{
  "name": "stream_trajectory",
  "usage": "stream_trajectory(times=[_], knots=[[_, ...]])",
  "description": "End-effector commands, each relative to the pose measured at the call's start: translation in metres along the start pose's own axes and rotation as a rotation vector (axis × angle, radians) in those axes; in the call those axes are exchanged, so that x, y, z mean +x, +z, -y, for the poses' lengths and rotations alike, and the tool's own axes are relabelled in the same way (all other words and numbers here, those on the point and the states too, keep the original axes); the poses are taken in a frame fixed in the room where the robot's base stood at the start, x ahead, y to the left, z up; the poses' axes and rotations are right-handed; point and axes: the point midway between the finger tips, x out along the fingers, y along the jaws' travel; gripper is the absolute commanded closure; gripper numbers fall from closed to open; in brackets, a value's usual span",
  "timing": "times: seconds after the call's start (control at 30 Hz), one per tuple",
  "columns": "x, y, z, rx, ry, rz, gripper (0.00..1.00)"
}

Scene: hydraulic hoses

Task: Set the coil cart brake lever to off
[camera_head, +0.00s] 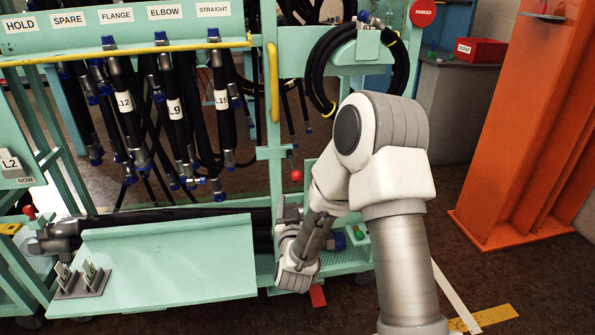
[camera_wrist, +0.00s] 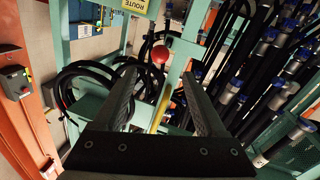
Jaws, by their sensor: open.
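The mint-green cart (camera_head: 168,256) carries a short dark lever with a red ball knob (camera_head: 296,174) on its upright, left of my arm. I take this as the brake lever; its marking cannot be read. In the wrist view the red knob (camera_wrist: 160,54) shows beyond the fingertips, near the middle of the gap. My gripper (camera_wrist: 160,78) is open with nothing between its fingers. In the head view my wrist is low, in front of the cart's lower shelf and below the knob. The fingers are hidden there.
Black hoses (camera_head: 174,108) hang on the left under a yellow rail. A coiled hose (camera_head: 325,70) hangs behind my arm. A red pedal-like piece (camera_head: 317,296) sits at the shelf's lower edge. A round red sign (camera_head: 423,12) reads PARKED. An orange column (camera_head: 525,120) stands at right.

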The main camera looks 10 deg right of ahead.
Motion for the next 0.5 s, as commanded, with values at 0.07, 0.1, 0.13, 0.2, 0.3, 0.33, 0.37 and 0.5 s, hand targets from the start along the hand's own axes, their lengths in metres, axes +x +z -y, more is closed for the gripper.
stream_trajectory(times=[0.07, 0.1, 0.13, 0.2, 0.3, 0.33, 0.37, 0.5], knots=[[0.017, 0.001, -0.001, 0.002, 0.003, -0.001, 0.27], [0.025, 0.001, -0.001, 0.001, 0.003, -0.002, 0.27], [0.031, 0.001, -0.001, 0.001, 0.003, -0.001, 0.27], [0.045, 0.001, -0.001, 0.002, 0.003, -0.001, 0.27], [0.064, 0.001, 0.000, 0.002, 0.001, -0.001, 0.27], [0.069, 0.002, 0.000, 0.003, 0.001, -0.001, 0.27], [0.075, 0.001, 0.000, 0.003, 0.002, -0.002, 0.27], [0.100, 0.002, 0.000, 0.002, 0.001, -0.001, 0.27]])
